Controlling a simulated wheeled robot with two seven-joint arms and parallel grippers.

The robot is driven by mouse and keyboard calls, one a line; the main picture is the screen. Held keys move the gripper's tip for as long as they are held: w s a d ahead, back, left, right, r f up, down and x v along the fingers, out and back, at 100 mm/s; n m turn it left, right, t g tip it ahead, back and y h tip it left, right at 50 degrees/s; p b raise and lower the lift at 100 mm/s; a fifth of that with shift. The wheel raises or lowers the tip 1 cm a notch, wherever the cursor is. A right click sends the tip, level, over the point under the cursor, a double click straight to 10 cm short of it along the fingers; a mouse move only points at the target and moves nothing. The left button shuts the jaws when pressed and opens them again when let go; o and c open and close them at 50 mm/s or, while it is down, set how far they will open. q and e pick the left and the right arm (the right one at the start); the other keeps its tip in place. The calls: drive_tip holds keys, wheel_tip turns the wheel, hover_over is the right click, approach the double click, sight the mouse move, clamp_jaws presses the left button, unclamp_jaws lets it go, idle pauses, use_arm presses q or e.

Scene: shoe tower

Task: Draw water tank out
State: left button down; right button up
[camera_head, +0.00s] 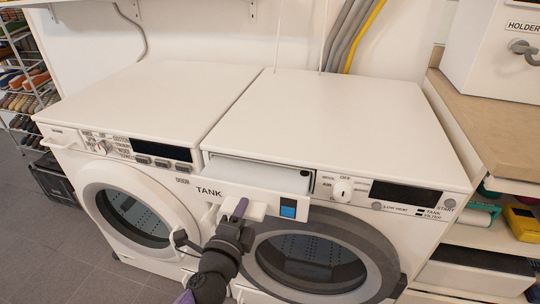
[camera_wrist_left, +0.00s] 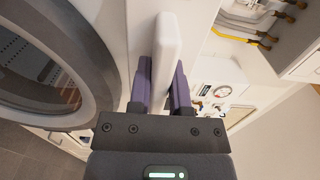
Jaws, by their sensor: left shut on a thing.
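The water tank (camera_head: 259,202) is a white drawer with the word TANK on its front and a blue square at its right end. It stands pulled out a little from the right-hand machine, with a gap showing above it. My left gripper (camera_head: 238,208) is shut on the tank's white handle, which also shows between the purple fingers in the left wrist view (camera_wrist_left: 165,55). The fingers (camera_wrist_left: 160,85) lie on both sides of the handle. My right gripper is not in view.
A washing machine (camera_head: 150,100) stands to the left of the dryer (camera_head: 340,115), whose round door is below the tank. A wooden counter (camera_head: 500,130) is at the right, with shelves under it. A shoe rack (camera_head: 22,80) is at the far left.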

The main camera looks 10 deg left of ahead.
use_arm(q)
drive_tip(key=s, duration=0.9)
idle(0.7)
drive_tip(key=shift+a+r, duration=0.1)
